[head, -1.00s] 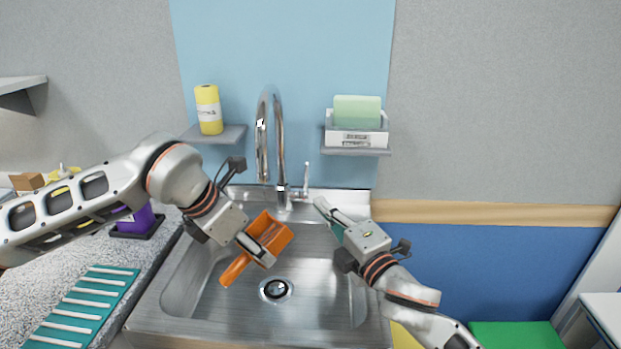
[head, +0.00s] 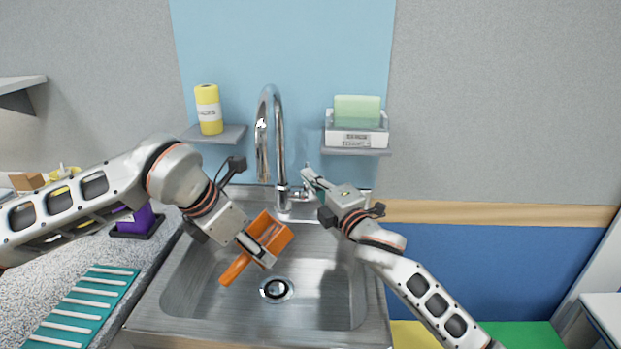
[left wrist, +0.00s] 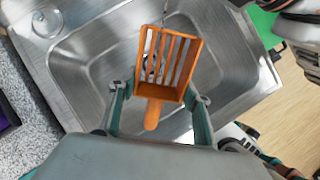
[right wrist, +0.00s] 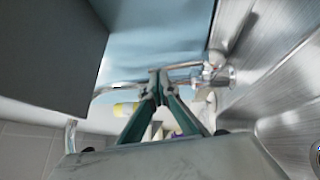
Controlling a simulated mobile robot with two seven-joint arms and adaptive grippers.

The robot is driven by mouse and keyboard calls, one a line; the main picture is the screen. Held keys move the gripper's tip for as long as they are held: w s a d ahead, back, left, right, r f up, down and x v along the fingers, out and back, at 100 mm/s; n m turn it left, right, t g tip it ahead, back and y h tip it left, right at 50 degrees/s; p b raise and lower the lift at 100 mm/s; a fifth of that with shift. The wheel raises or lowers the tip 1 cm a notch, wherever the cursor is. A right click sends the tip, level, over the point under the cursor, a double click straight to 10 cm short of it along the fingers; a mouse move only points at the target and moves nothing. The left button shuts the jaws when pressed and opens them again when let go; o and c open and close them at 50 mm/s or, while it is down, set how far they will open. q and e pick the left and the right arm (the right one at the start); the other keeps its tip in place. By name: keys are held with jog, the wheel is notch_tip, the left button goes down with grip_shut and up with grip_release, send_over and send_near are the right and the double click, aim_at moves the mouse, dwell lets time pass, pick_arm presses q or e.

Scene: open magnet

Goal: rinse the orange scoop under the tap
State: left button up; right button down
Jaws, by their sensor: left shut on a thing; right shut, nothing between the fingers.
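The orange scoop (head: 281,236) is held over the sink by my left gripper (head: 262,251), its handle pointing toward the lower left. In the left wrist view the slotted scoop (left wrist: 154,93) sits between the fingers (left wrist: 160,100). The chrome tap (head: 279,140) arches above and behind it; I cannot make out a water stream. My right gripper (head: 308,175) is shut and empty close to the tap's lever side. In the right wrist view its closed tips (right wrist: 158,86) are close to the tap fitting (right wrist: 215,75); contact is unclear.
The steel sink (head: 330,318) has a drain (head: 276,289) below the scoop. Shelves behind hold a yellow bottle (head: 208,110) and a green sponge (head: 357,108) in a white holder. A teal striped rack (head: 84,308) lies on the left counter.

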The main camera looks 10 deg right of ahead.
jog(key=shift+w+d+r, duration=0.25)
jog(key=shift+w, duration=0.25)
jog(key=shift+w+d+r, duration=0.2)
jog(key=shift+w, duration=0.25)
jog(key=s, duration=1.3)
jog(key=shift+d, duration=0.35)
